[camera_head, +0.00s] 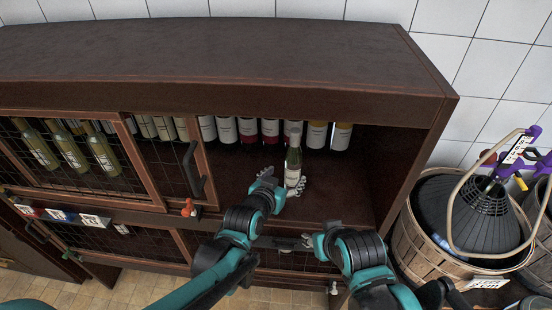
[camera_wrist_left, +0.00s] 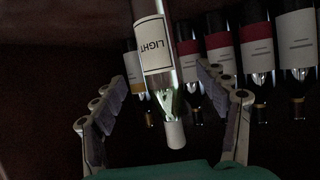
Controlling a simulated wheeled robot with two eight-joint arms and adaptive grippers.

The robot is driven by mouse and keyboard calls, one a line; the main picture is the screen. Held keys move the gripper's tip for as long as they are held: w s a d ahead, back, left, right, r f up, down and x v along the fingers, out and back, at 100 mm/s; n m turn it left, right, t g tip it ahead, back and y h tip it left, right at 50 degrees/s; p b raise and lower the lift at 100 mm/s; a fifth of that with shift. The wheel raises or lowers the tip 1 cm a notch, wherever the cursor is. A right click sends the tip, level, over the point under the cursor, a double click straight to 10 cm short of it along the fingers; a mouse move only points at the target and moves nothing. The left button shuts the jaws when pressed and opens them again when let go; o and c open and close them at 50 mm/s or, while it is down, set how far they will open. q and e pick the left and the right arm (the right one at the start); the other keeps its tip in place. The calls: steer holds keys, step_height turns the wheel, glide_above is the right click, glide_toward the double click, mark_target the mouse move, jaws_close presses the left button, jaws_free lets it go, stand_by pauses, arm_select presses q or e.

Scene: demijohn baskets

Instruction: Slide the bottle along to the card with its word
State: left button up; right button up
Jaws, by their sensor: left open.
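A green glass bottle (camera_head: 293,160) with a white label stands upright on the cabinet shelf, in front of the back row. In the left wrist view the bottle (camera_wrist_left: 155,50) appears upside down and its label reads "LIGHT". My left gripper (camera_head: 284,181) is open, with one finger on each side of the bottle; in the wrist view gaps show between the fingers and the bottle. My right gripper (camera_head: 303,242) is low at the cabinet's front edge; its fingers are too small to judge.
A row of several bottles (camera_head: 248,130) stands behind the bottle. A sliding mesh door (camera_head: 160,165) with a dark handle (camera_head: 192,168) closes off the left. Bare shelf (camera_head: 345,185) lies to the right. A wicker basket with a demijohn (camera_head: 470,215) stands right of the cabinet.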

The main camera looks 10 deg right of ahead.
mark_target(288, 171)
arm_select(q)
steer(key=shift+w+d+f, duration=0.2)
steer(key=shift+w, duration=0.05)
steer(key=b+x, duration=0.2)
steer(key=x, duration=0.4)
steer(key=shift+w+d+f, duration=0.15)
steer(key=shift+w+d, duration=0.1)
steer(key=shift+w, duration=0.1)
jaws_close()
steer(key=shift+a, duration=0.1)
steer(key=shift+w+a, duration=0.1)
steer(key=shift+a, duration=0.1)
steer(key=shift+w+a, duration=0.2)
steer(key=shift+a, duration=0.55)
steer(key=shift+w+a, duration=0.2)
steer(key=shift+a, duration=0.55)
steer(key=shift+w+a, duration=0.2)
steer(key=shift+a, duration=0.6)
